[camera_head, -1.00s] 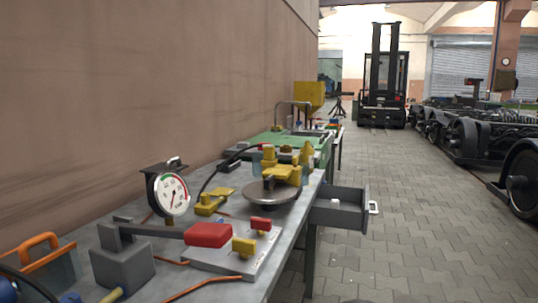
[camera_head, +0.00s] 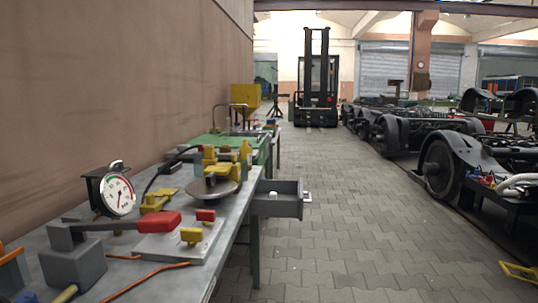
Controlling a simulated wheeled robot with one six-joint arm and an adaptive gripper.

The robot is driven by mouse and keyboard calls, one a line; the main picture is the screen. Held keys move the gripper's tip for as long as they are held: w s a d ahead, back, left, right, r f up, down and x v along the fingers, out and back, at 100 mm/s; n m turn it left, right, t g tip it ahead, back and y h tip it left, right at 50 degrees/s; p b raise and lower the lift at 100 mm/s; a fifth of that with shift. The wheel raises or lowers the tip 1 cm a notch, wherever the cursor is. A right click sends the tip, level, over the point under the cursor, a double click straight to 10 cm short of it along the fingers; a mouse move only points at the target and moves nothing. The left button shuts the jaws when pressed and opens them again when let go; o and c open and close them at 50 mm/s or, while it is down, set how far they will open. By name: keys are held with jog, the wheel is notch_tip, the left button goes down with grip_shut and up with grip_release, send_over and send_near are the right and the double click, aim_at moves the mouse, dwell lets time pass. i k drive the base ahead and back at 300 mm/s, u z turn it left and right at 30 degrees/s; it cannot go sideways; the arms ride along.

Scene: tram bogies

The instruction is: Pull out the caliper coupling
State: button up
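On the workbench, a yellow brake caliper (camera_head: 219,164) sits over a round dark disc (camera_head: 213,190). A black hose (camera_head: 166,166) arches from the caliper's left side down toward a yellow fitting (camera_head: 157,199) on the bench top. I cannot tell which small part is the caliper coupling, or whether it is plugged in. A white dial gauge (camera_head: 118,194) stands left of the fitting. My gripper is not in view.
A drawer (camera_head: 279,199) stands open on the bench's right side, jutting into the aisle. The paved floor (camera_head: 320,200) is clear up to a forklift (camera_head: 316,85). Bogies (camera_head: 445,165) line the right side. A yellow frame (camera_head: 518,272) lies at lower right.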

aim_at(208, 149)
jog(key=z, duration=0.85)
jog(key=i, duration=1.3)
jog(key=u, duration=0.35)
jog(key=i, duration=0.9)
jog(key=u, duration=1.35)
jog(key=i, duration=0.35)
jog(key=u, duration=0.25)
